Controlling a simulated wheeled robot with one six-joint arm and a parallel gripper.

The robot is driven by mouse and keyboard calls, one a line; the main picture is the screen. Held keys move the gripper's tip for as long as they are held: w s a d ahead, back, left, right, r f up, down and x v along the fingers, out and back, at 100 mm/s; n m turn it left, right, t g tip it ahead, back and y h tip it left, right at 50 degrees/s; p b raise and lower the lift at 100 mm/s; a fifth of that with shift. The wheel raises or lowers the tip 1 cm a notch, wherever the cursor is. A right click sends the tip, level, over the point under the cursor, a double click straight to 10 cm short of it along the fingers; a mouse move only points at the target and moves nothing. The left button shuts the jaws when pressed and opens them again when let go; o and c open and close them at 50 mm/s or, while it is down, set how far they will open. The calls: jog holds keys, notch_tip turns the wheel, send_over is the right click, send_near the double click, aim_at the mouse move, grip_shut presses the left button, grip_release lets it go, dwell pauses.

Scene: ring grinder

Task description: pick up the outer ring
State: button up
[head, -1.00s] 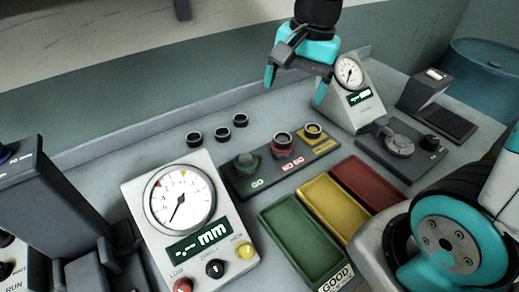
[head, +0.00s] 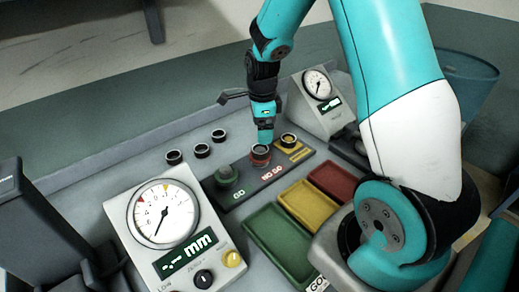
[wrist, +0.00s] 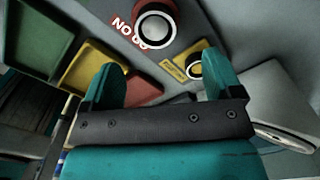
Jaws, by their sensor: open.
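Several dark rings show. Three stand on the table at the back left in the head view: a left ring (head: 173,157), a middle ring (head: 202,150) and a right ring (head: 218,136). Another ring (head: 260,153) is at the red NO GO station, and it shows in the wrist view (wrist: 155,24). One more ring (head: 289,140) is at the yellow station, also in the wrist view (wrist: 194,66). I cannot tell which is the outer ring. My gripper (wrist: 160,62) is open and empty, pointing down close to the NO GO ring, which lies beyond the fingertips.
Green (head: 277,243), yellow (head: 308,207) and red (head: 333,182) trays lie in front. A dial gauge (head: 162,225) stands front left, another (head: 318,88) behind the gripper. The back left table is clear around the loose rings.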

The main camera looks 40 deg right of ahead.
aim_at(260, 150)
jog(key=shift+a+f+p, duration=0.2)
jog(key=shift+f+p, duration=0.3)
jog(key=shift+f, duration=1.3)
jog(key=shift+a+f+p, duration=0.2)
jog(key=shift+f+p, duration=0.3)
jog(key=shift+f, duration=1.25)
jog(key=c, duration=1.1)
